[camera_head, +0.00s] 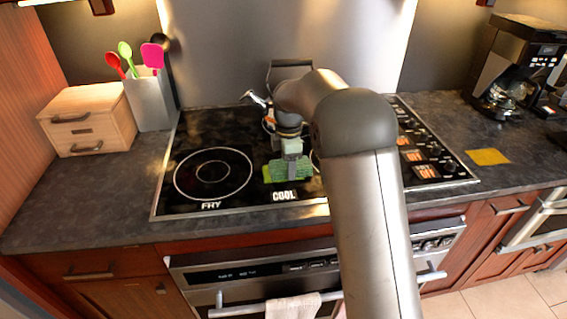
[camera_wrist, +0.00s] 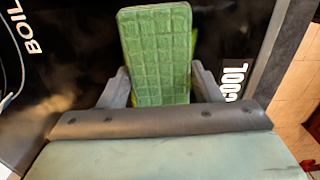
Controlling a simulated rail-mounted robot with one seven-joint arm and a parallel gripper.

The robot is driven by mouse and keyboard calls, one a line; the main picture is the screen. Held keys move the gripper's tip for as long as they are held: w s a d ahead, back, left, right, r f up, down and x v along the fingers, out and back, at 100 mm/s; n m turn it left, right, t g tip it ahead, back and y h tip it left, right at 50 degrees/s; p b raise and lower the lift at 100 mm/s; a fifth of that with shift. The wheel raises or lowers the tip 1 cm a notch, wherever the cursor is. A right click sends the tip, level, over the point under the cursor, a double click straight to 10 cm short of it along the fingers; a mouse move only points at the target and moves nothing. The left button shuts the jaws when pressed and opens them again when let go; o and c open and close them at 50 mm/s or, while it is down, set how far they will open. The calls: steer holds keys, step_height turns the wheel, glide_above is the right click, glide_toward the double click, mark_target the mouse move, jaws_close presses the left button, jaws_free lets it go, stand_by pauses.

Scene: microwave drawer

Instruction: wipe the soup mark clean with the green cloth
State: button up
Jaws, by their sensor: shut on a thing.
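The green cloth (camera_head: 292,170) shows as a thick, quilted green block over the cooktop, beside the COOL label. My gripper (camera_head: 291,156) is above it and shut on it. In the wrist view the cloth (camera_wrist: 155,50) stands out between the two grey fingers of my gripper (camera_wrist: 160,88). A brighter yellow-green edge shows behind the cloth; I cannot tell what it belongs to. I cannot tell whether the cloth touches the cooktop. No soup mark can be made out; my arm and the cloth hide part of the cooktop.
The black cooktop (camera_head: 180,203) has a ring marked FRY. A kettle (camera_head: 290,66) stands behind my gripper. A wooden box (camera_head: 88,120) and utensil holder (camera_head: 150,100) are at left. A flat yellow patch (camera_head: 488,156) and coffee maker (camera_head: 512,65) are at right.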

mark_target(300, 163)
steer(key=shift+w+d, duration=0.2)
steer(key=shift+d, duration=1.65)
steer(key=shift+a, duration=0.1)
steer(key=shift+s+a+f, duration=0.1)
steer(key=shift+s+a, duration=0.05)
steer(key=shift+a, duration=1.2)
steer(key=shift+s+a+p, duration=0.15)
steer(key=shift+a+p, duration=0.25)
steer(key=shift+a, duration=0.95)
steer(key=shift+s+a+p, duration=0.1)
steer(key=shift+a+p, duration=0.25)
steer(key=shift+a, duration=0.95)
steer(key=shift+s+a, duration=0.2)
steer(key=shift+a, duration=1.55)
steer(key=shift+w+d+p, duration=0.15)
steer(key=shift+w+d, duration=0.05)
steer(key=shift+d, duration=1.75)
steer(key=shift+w+d+p, duration=0.2)
steer(key=shift+d, duration=1.7)
steer(key=shift+w+d+p, duration=0.15)
steer(key=shift+w+d, duration=0.05)
steer(key=shift+d, duration=1.75)
steer(key=shift+a, duration=0.1)
